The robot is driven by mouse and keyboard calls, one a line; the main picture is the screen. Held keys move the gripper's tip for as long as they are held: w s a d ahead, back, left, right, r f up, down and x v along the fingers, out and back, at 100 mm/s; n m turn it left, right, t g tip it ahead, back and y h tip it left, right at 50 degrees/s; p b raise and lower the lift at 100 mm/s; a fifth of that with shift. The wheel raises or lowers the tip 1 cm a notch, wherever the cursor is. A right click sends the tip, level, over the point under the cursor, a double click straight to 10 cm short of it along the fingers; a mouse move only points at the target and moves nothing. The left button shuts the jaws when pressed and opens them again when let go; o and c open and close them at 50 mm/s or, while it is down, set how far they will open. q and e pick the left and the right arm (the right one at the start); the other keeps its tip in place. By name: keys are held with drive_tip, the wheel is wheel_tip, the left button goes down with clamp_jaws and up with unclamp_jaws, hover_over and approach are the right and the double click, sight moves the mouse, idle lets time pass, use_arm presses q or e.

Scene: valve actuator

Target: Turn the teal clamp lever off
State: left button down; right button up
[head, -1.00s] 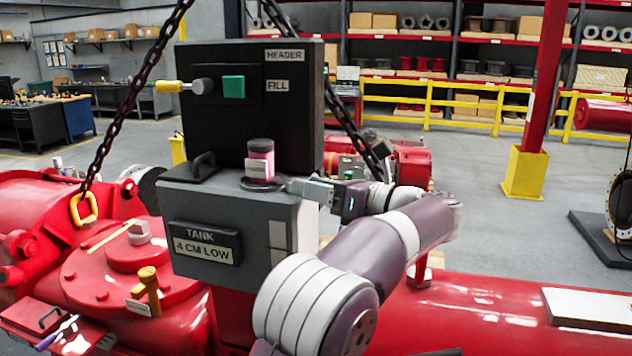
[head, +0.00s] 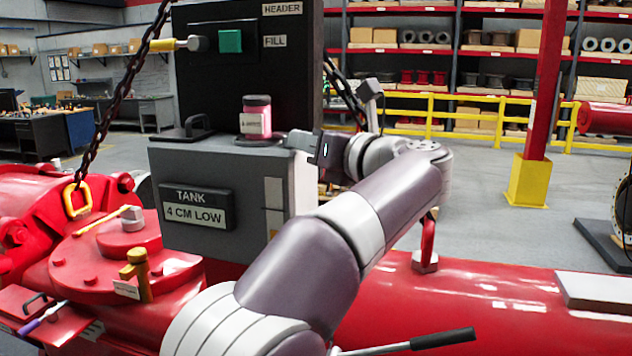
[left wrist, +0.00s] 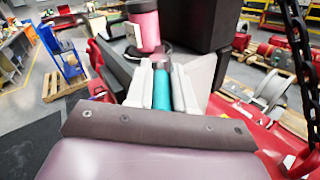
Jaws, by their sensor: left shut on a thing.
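The teal clamp lever (left wrist: 161,90) shows in the left wrist view as a short teal bar between the two pale fingers of my left gripper (left wrist: 161,72). The fingers are shut on it. In the head view my left gripper (head: 304,142) is at the right top edge of the grey tank box (head: 240,160), close to a pink-filled jar (head: 256,118). The lever is hidden there behind the gripper and arm. My right gripper is not in view.
A black panel (head: 240,75) with a green square button and a yellow-tipped lever (head: 170,45) rises behind the box. A chain (head: 125,90) hangs at left. Red pipework (head: 490,300) fills the lower right. A black-gripped rod (head: 440,340) juts in at the bottom.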

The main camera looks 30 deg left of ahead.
use_arm(q)
drive_tip(key=shift+s+f+m+t+b, duration=0.15)
drive_tip(key=shift+f+m+t+b, duration=0.1)
drive_tip(key=shift+m+t+b, duration=0.05)
drive_tip(key=shift+a+r+t, duration=0.1)
drive_tip(key=shift+r+t, duration=0.05)
drive_tip(key=shift+t, duration=0.15)
drive_tip(key=shift+r, duration=0.15)
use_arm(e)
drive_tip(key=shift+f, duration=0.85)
use_arm(q)
drive_tip(key=c, duration=1.3)
unclamp_jaws()
drive_tip(key=o, duration=0.3)
drive_tip(key=shift+a, duration=0.1)
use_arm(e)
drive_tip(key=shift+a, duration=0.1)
use_arm(q)
drive_tip(key=b+v, duration=0.2)
drive_tip(key=v, duration=0.4)
drive_tip(key=b+v, duration=0.1)
drive_tip(key=v, duration=0.5)
drive_tip(key=shift+s+d+r+b, duration=0.2)
drive_tip(key=shift+d+b, duration=0.15)
drive_tip(key=shift+b, duration=0.05)
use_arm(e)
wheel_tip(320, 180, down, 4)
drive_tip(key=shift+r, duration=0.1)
